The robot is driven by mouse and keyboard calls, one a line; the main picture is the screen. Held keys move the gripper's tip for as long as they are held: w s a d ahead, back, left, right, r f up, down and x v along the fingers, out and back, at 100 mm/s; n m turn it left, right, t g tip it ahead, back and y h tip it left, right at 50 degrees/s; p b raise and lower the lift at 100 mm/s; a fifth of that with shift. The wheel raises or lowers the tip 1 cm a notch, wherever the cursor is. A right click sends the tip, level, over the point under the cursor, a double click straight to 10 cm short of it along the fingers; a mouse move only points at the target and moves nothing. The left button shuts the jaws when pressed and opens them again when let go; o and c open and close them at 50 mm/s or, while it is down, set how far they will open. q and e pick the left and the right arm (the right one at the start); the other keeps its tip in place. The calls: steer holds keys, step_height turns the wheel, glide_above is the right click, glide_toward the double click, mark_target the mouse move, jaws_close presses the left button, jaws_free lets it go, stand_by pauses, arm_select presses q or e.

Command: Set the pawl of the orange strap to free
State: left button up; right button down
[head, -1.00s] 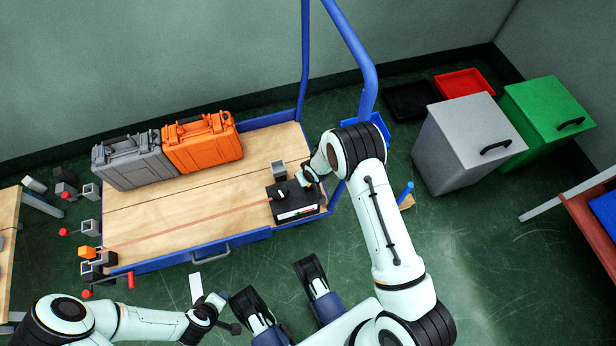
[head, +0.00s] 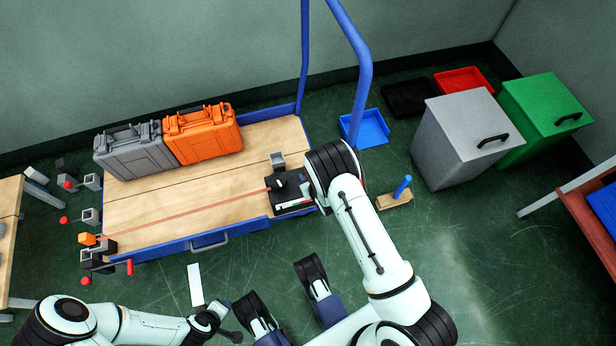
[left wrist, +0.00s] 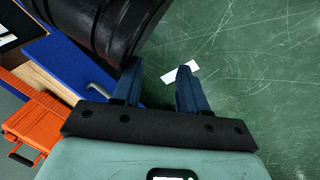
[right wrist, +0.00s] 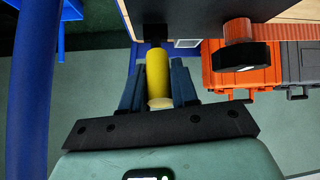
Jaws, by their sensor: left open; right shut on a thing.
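The orange strap (head: 190,219) runs flat along the cart deck to a black box-like unit (head: 291,191) near its right end. The unit carries a dark knob on top. In the right wrist view, an orange stub with a black disc (right wrist: 243,50) is beside the dark body (right wrist: 205,14). My right gripper (right wrist: 157,88) is shut on a yellow handle (right wrist: 158,72) joined to a dark block; the arm hides this grip in the head view. My left gripper (left wrist: 158,88) is open and empty above the floor. I cannot make out the pawl's setting.
A grey case (head: 135,152) and an orange case (head: 203,133) stand on the deck (head: 190,190). A small grey open block (head: 277,160) is behind the unit. Blue rails edge the cart. A blue tray (head: 365,128) and a wooden block with blue peg (head: 394,200) lie on the floor.

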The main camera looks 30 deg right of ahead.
stand_by(0.3)
steer(key=c, duration=0.9)
jaws_free()
steer(key=shift+s+r, duration=0.35)
arm_select(q)
step_height(320, 180, up, 5)
steer(key=s+d+p, duration=0.2)
steer(key=p, duration=0.2)
steer(key=shift+s+d+r+m+g+h, duration=0.2)
steer(key=shift+d+m+g+h, duration=0.1)
steer(key=shift+d+h, duration=0.1)
arm_select(e)
steer(key=v, duration=1.2)
steer(key=shift+s+r, duration=0.1)
steer(key=shift+s, duration=0.05)
arm_select(q)
steer(key=shift+w, duration=0.1)
